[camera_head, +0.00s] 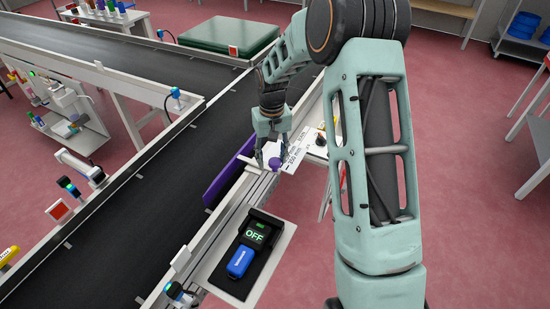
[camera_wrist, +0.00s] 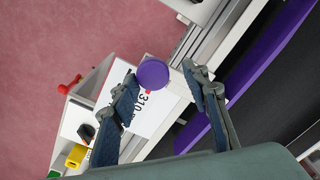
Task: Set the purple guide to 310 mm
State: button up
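The purple guide (camera_head: 226,170) is a long flat bar along the near side of the dark conveyor; it also shows in the wrist view (camera_wrist: 197,132). A round purple knob (camera_wrist: 152,73) sits beside the pale rail, and it shows in the head view (camera_head: 276,163) just below my gripper. A white card (camera_wrist: 146,112) printed "310" lies by the knob; in the head view the card (camera_head: 297,152) is partly hidden. My gripper (camera_head: 273,153) points down over the knob. In the wrist view its fingers (camera_wrist: 160,76) are spread, one on each side of the knob, with a gap at the right.
A black control box (camera_head: 229,285) with an "OFF" display and a blue block (camera_head: 239,262) stands on a pale plate nearer me. Conveyor belts (camera_head: 110,205) run on the left. A red item (camera_wrist: 69,84) and a yellow item (camera_wrist: 76,156) lie near the card.

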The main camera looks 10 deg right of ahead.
jog(key=shift+s+d, duration=0.1)
jog(key=shift+d, duration=0.05)
jog(key=shift+r, duration=0.15)
notch_tip(320, 180, up, 12)
dwell(0.4)
dwell(0.4)
